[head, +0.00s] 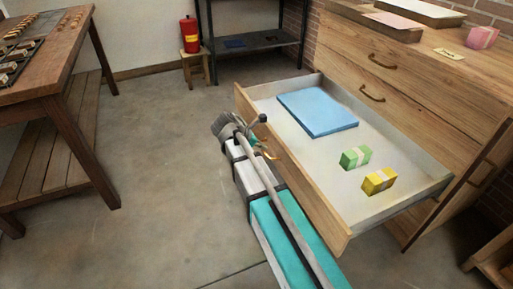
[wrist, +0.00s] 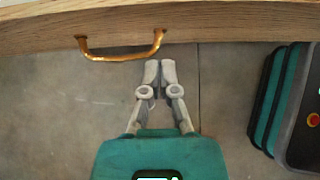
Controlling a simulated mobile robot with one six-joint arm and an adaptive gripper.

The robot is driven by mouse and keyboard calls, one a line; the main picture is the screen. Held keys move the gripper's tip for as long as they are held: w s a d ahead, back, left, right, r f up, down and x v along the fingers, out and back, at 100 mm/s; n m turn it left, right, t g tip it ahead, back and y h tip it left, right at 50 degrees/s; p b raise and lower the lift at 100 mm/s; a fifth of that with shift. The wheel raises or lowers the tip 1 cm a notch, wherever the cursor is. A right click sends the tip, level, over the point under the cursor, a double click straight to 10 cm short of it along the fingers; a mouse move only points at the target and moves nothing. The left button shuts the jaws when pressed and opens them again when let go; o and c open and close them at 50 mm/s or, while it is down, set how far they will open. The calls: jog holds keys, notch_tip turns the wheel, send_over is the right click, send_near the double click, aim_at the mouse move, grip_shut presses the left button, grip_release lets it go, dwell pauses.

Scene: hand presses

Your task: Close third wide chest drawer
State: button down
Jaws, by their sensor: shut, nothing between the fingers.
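The wide wooden chest (head: 430,85) stands at the right in the head view. Its third drawer (head: 292,175), below two shut drawers, is pulled far out. A blue folder (head: 318,112), a green-banded bundle (head: 355,157) and a yellow bundle (head: 379,180) lie inside it. The drawer's brass handle (wrist: 122,55) shows on its wooden front (wrist: 225,22) in the wrist view. My gripper (wrist: 160,66) is shut and empty, its fingertips close to the drawer front near the right end of the handle. I cannot tell whether they touch. In the head view my arm partly hides the drawer front.
A wooden workbench (head: 75,45) stands at the left. A dark metal shelf (head: 262,43) and a red canister (head: 190,36) on a small stool (head: 196,66) are at the back. A low wooden piece (head: 492,262) is at the lower right. The floor between bench and drawer is clear.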

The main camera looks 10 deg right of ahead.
aim_at(280, 147)
jog(key=shift+w+d+f+b, duration=0.15)
jog(key=shift+w+d+f, duration=0.1)
jog(key=shift+d, duration=0.65)
jog(key=shift+w+d+f+b, duration=0.1)
jog(key=shift+w+d+f, duration=0.15)
jog(key=shift+d, duration=0.65)
jog(key=shift+w+d+f+b, duration=0.15)
jog(key=shift+w+d+f, duration=0.1)
jog(key=shift+d, duration=0.65)
